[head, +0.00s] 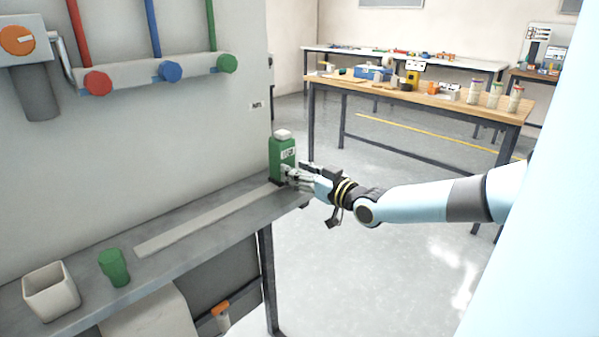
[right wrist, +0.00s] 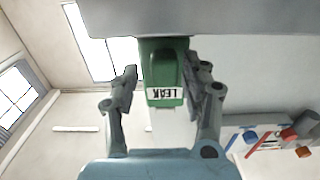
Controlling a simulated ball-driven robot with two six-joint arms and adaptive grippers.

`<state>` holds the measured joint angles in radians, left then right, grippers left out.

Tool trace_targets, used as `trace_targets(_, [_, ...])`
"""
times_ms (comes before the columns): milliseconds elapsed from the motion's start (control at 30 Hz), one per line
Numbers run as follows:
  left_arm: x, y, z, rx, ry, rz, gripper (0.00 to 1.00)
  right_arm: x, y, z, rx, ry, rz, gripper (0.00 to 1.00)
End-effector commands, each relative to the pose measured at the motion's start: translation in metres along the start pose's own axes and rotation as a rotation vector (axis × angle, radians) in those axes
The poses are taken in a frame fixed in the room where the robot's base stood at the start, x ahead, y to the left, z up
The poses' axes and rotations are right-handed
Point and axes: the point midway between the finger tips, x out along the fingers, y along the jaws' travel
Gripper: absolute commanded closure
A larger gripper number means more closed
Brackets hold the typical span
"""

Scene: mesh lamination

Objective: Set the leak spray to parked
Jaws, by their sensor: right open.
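The leak spray (head: 283,160) is a green bottle with a white cap and a white label. It stands upright at the right end of the grey shelf (head: 200,232), against the wall panel. My right gripper (head: 288,175) is at the lower front of the bottle. In the right wrist view, which is upside down, the leak spray (right wrist: 165,72) with its LEAK label lies between the spread fingers of my right gripper (right wrist: 167,92). Gaps show beside the bottle, so the gripper is open. My left gripper is not in view.
A pale strip (head: 205,221) lies along the shelf. A green cup (head: 114,267) and a white bin (head: 51,290) stand at its left end. Red, blue and green valve knobs (head: 170,71) are on the wall. A wooden workbench (head: 430,92) with several items stands behind, across open floor.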

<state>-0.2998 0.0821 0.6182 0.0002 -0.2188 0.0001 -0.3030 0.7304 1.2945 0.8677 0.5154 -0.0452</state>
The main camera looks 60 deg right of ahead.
Motion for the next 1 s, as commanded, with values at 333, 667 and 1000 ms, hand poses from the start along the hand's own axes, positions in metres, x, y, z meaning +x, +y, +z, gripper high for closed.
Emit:
trace_targets(333, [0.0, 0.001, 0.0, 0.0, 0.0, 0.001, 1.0, -0.062, 0.0, 0.002, -0.002, -0.006, -0.003, 0.54])
trace_targets(667, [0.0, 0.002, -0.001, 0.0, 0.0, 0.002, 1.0, -0.115, 0.001, 0.0, -0.001, -0.002, 0.0, 0.54])
trace_targets(1000, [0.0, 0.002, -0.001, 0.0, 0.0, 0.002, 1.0, -0.119, 0.001, 0.0, -0.001, 0.0, 0.002, 0.54])
